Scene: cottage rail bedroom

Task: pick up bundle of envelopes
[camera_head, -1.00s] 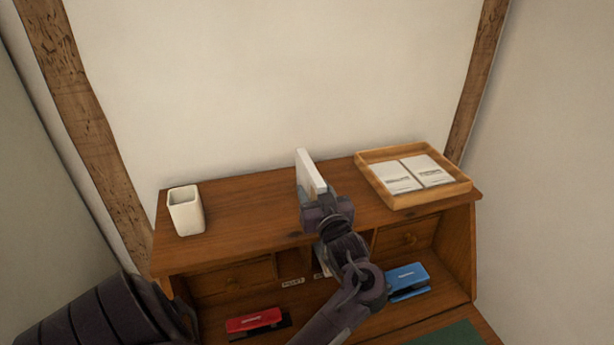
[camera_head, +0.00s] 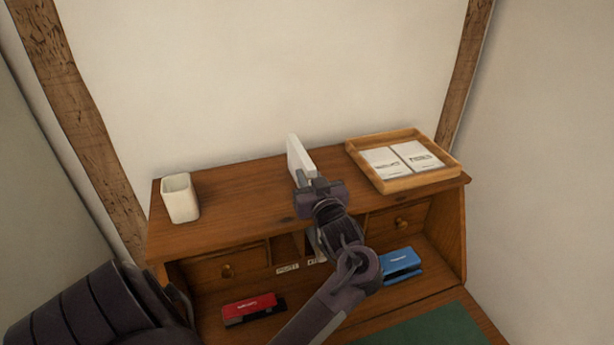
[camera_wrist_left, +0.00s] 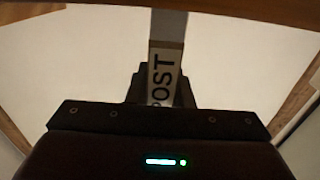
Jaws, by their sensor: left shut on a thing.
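The bundle of envelopes (camera_head: 299,157) is a slim white block, standing on edge and held above the top of the wooden desk hutch. My left gripper (camera_head: 309,185) is shut on its near end. In the left wrist view, a narrow strip lettered POST (camera_wrist_left: 165,77) shows between the dark fingers (camera_wrist_left: 166,90). The fingers hide part of the bundle. I cannot tell the exact gap between the bundle and the hutch top. My right gripper is not in view.
A white cup (camera_head: 180,199) stands at the left of the hutch top (camera_head: 240,196). A wooden tray (camera_head: 425,180) with two white cards is at the right. A red stapler (camera_head: 250,307) and a blue one (camera_head: 401,262) lie below. The wall is behind.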

